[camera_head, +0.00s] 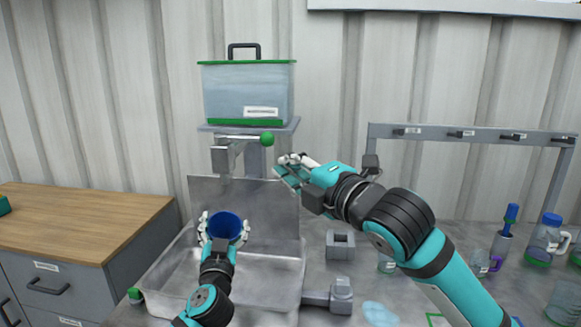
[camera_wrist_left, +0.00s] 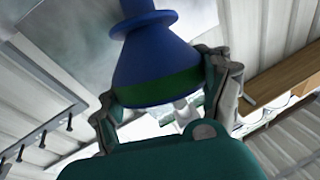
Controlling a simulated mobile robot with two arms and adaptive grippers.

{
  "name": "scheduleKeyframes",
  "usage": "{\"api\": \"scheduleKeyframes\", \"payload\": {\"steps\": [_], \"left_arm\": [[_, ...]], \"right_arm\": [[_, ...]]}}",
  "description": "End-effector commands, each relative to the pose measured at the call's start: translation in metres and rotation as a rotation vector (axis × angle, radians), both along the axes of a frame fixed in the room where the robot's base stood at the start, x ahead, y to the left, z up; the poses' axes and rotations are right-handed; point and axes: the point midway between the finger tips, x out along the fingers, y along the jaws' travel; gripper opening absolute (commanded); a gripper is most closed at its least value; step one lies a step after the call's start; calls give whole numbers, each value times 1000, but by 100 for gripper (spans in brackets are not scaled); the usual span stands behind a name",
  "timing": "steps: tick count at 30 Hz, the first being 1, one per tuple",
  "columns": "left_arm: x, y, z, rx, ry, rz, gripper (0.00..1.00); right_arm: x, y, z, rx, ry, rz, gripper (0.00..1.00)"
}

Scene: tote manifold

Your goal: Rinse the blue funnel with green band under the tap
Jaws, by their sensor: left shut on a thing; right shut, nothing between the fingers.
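The blue funnel (camera_head: 225,226) is held in my left gripper (camera_head: 224,232) above the metal sink basin (camera_head: 264,272). In the left wrist view the funnel (camera_wrist_left: 150,60) shows its green band, and the left gripper's fingers (camera_wrist_left: 165,95) close on both sides of it near the band. The tap (camera_head: 232,142), with a green ball-ended handle (camera_head: 267,139), sits under the water tote (camera_head: 248,92), above and behind the funnel. No water stream is visible. My right gripper (camera_head: 286,174) is shut and empty, below and right of the green handle.
A grey rail with hooks (camera_head: 470,133) stands at the right. A blue-handled brush (camera_head: 508,218), a blue-lidded bottle (camera_head: 545,240) and other vessels stand on the right counter. The wooden cabinet top (camera_head: 75,215) at left is mostly clear.

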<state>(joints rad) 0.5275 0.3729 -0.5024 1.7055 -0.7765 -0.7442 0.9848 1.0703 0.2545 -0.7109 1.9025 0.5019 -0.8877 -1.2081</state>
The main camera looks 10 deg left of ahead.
Motion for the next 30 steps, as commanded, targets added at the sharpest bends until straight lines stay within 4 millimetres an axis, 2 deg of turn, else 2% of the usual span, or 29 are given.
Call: {"api": "scheduleKeyframes", "payload": {"steps": [30], "left_arm": [[-65, -37, 0, -1, 0, -1, 49]], "right_arm": [[0, 0, 2, 0, 0, 0, 0]]}}
